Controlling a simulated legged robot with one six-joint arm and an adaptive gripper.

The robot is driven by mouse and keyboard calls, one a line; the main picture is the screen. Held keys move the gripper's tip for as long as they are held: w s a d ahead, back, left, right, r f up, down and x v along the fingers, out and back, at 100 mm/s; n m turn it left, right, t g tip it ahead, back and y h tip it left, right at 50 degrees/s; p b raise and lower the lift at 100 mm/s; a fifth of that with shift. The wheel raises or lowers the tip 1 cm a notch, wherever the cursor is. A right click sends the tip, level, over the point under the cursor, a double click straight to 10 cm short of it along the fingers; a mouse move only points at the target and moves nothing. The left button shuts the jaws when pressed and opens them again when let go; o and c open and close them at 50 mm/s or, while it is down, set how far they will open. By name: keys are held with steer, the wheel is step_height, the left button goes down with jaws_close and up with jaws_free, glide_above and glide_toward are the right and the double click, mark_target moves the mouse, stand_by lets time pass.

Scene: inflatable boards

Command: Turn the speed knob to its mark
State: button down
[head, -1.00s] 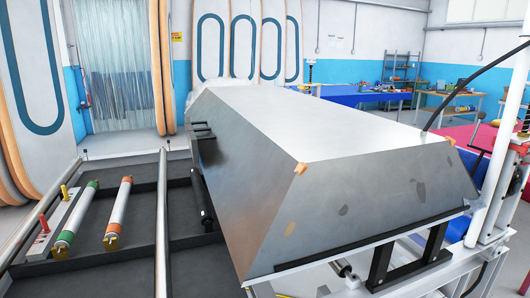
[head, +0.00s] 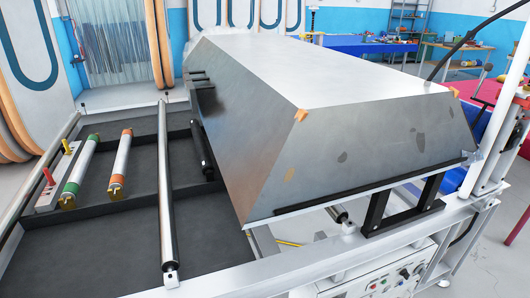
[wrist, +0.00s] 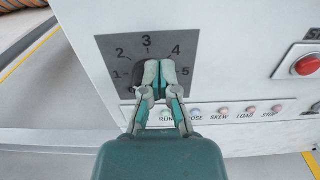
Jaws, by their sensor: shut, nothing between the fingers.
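A grey dial plate (wrist: 190,50) on the white panel carries numbers 1 to 5 in the wrist view. The dark speed knob (wrist: 139,74) sits low in the middle of the plate, mostly hidden behind my fingers. Its pointer and any mark are hidden or too small to tell. My gripper (wrist: 159,72) is shut and empty, its teal and grey fingertips together in front of the knob. I cannot tell if they touch it. In the head view the control panel (head: 372,287) shows at the bottom, under the machine; my gripper is not seen there.
A row of coloured buttons, labelled RUN to STOP, runs below the dial. A red button (wrist: 306,65) sticks out at the right. The big grey hood (head: 370,150) overhangs the panel, and rollers (head: 167,190) lie left of it.

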stand_by(0.3)
steer(key=shift+d+r, duration=0.15)
steer(key=shift+r, duration=0.15)
steer(key=v, duration=0.6)
stand_by(0.3)
steer(key=w+a+m, duration=0.3)
steer(key=w+m, duration=0.2)
steer(key=m, duration=0.1)
steer(key=shift+w, duration=0.15)
stand_by(0.7)
steer(key=shift+a+f, duration=0.1)
steer(key=shift+f, duration=0.2)
stand_by(0.4)
